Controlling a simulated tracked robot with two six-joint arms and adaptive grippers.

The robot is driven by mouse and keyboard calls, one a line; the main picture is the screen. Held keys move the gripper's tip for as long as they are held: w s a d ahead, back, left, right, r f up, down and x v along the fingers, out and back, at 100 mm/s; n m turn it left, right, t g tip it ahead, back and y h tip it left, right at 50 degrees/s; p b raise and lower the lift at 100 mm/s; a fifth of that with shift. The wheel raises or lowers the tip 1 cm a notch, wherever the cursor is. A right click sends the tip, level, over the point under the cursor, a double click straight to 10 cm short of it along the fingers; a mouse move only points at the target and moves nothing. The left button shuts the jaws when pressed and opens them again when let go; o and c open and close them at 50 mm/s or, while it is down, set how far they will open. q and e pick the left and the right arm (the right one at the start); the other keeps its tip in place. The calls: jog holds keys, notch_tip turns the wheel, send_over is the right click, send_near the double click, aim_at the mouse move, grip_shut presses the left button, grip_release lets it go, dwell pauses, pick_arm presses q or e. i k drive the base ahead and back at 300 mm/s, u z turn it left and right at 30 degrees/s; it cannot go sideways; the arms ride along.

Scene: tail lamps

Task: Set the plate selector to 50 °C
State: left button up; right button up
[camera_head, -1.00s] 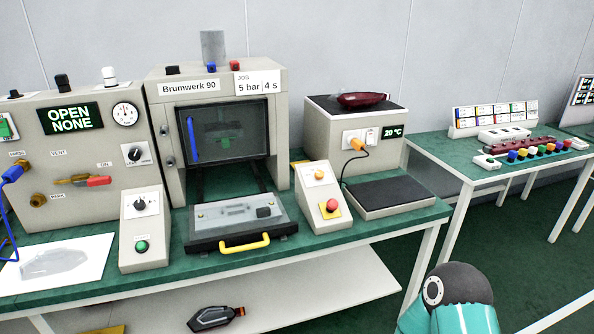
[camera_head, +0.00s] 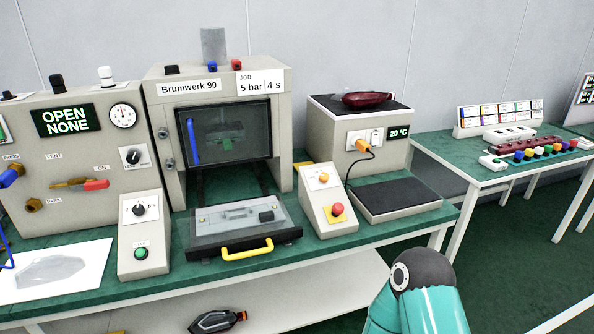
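A box with a black plate (camera_head: 398,195) in front of it carries a small display (camera_head: 398,132) that reads 20 °C. An orange plug with a cable sits in the white socket plate (camera_head: 364,138) on that box. A black selector knob (camera_head: 139,209) with a white scale is on the sloped box at the left, above a green button. Another black knob (camera_head: 131,157) is on the grey panel. The labels are too small to read, so I cannot tell which knob is the plate selector. Neither gripper is in view; only a teal link of my arm shows at bottom right.
A press (camera_head: 225,130) with a glass window stands mid-bench, with a yellow-handled tray (camera_head: 240,228) in front. A small box (camera_head: 328,200) with a red stop button stands between tray and plate. A dark red lamp (camera_head: 368,99) lies on the 20 °C box. A second table is at right.

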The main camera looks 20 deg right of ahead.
aim_at(324, 177)
jog(key=u, duration=0.2)
jog(key=i, duration=0.85)
jog(key=z, duration=0.4)
